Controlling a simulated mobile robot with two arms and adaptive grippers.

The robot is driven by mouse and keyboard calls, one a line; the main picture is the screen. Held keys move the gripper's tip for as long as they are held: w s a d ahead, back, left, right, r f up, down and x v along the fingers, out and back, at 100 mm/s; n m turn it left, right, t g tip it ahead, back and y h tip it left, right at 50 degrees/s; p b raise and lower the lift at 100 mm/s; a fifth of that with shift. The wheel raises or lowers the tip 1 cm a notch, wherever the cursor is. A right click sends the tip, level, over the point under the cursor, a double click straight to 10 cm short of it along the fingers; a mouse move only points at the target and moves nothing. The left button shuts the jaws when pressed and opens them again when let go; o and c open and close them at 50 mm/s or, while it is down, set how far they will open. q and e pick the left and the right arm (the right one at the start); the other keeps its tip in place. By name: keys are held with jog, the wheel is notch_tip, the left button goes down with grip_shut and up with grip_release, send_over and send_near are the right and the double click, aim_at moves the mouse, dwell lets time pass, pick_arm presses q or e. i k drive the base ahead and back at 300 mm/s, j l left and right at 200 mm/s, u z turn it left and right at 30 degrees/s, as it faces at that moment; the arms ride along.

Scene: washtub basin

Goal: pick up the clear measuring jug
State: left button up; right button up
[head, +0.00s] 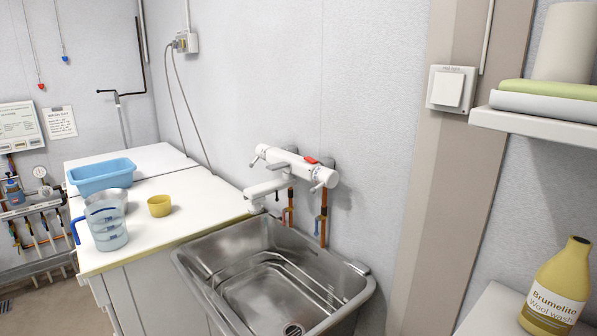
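The clear measuring jug (107,225) stands upright on the white counter (180,207), near its front left edge. It has a blue handle on its left side and blue markings, and its lower part looks pale blue. Neither of my grippers shows in the head view.
A yellow cup (159,206) stands right of the jug. Behind it are a greyish bowl (118,195), partly hidden by the jug, and a blue basin (102,176). A steel sink (270,285) lies to the right under a white tap (290,168). A yellow wool wash bottle (556,290) stands far right.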

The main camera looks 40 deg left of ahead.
aim_at(106, 220)
jog(key=u, duration=0.95)
